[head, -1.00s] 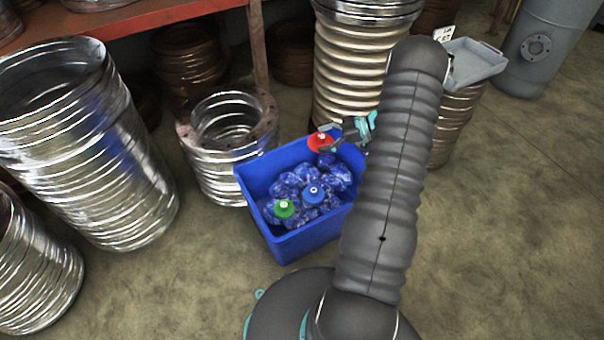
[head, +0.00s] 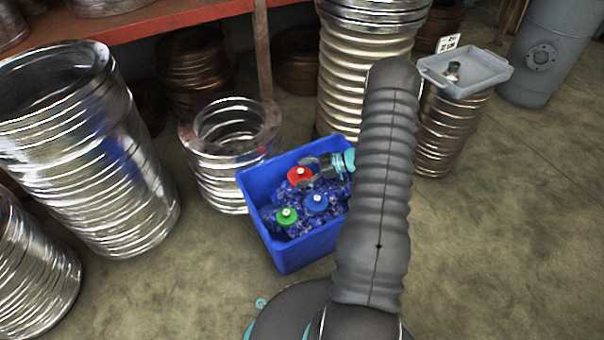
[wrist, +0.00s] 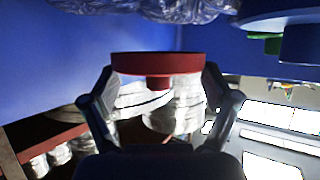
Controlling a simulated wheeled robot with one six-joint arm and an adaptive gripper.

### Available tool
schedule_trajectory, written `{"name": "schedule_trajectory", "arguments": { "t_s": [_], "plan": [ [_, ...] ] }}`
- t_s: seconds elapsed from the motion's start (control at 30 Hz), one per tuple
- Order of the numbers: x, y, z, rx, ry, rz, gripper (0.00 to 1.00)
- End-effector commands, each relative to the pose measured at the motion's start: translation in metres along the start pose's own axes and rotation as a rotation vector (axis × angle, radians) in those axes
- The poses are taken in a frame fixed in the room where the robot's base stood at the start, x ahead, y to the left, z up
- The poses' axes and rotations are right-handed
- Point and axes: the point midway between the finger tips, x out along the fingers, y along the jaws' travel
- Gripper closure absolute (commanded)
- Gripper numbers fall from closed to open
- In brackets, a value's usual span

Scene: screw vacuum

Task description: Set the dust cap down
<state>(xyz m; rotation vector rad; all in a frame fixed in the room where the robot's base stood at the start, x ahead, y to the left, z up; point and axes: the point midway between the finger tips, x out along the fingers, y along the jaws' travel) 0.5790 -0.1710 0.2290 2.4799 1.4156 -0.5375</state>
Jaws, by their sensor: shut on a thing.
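In the wrist view the red cap (wrist: 156,63) sits between the two fingers of my gripper (wrist: 158,80). A blue cap (head: 316,203) and a green cap (head: 287,216) lie on crumpled blue bags (head: 300,226) in the bin. Whether the red cap touches the bags cannot be told. My arm hides the bin's right side.
A short metal bellows (head: 215,165) stands behind the bin, and a tall bellows (head: 362,80) rises at its back right. A grey tray (head: 480,72) rests on another bellows at the right. Large silver bellows (head: 90,150) fill the left. Floor at the right is clear.

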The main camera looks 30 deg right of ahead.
Motion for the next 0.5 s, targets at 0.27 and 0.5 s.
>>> {"name": "schedule_trajectory", "arguments": {
  "t_s": [0.27,0.5],
  "plan": [
    [0.0003,0.0004,0.001,-0.001,0.0,0.001,0.31],
    [0.0029,0.0003,0.0068,-0.001,0.0,0.001,0.31]
  ]
}}
